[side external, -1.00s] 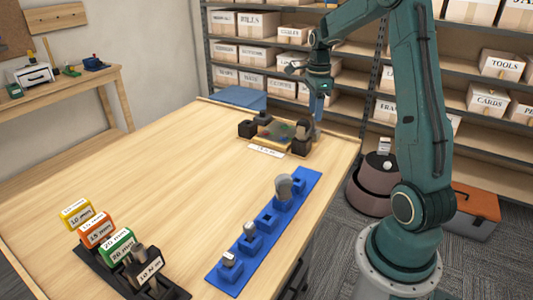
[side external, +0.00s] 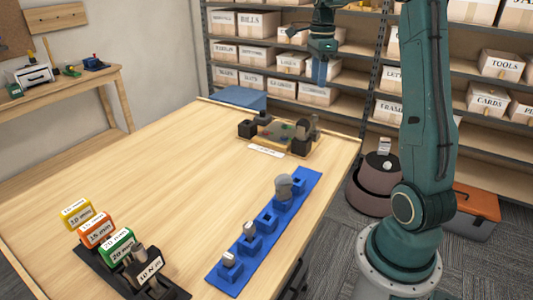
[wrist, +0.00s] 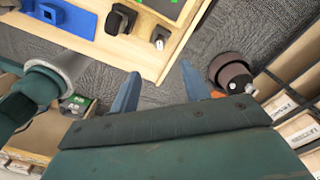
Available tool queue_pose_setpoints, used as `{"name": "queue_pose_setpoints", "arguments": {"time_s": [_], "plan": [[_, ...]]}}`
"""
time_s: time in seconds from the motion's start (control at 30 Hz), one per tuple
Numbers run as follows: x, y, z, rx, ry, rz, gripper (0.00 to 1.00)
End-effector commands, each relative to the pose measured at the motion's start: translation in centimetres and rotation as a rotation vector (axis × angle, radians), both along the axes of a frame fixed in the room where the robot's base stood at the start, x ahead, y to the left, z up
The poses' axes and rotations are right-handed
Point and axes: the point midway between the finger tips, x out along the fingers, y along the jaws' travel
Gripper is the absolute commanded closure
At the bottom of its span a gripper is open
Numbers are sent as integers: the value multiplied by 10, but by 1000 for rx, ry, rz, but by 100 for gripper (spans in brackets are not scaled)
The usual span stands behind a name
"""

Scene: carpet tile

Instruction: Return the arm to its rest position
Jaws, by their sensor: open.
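My gripper (side external: 320,72) is raised well above the far right part of the table (side external: 170,165) in the side view, with its blue fingers pointing down. In the wrist view its two fingers (wrist: 158,82) are spread apart with nothing between them. The dark fixture with a board (side external: 275,132) sits below it at the table's far end, with a white label in front. The fixture's dark parts also show at the top of the wrist view (wrist: 120,19). My gripper touches nothing.
A blue rail (side external: 262,235) with several sockets and parts lies along the right of the table. A black rack (side external: 112,272) with coloured, labelled blocks stands at the front. Shelves with boxes (side external: 258,55) stand behind. A brown round bin (side external: 370,185) and an orange toolbox (side external: 478,205) are on the floor.

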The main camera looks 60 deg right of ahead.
Motion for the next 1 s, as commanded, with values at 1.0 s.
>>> {"name": "queue_pose_setpoints", "arguments": {"time_s": [1.0], "plan": [[-10,121,37,-111,-104,708,54]]}}
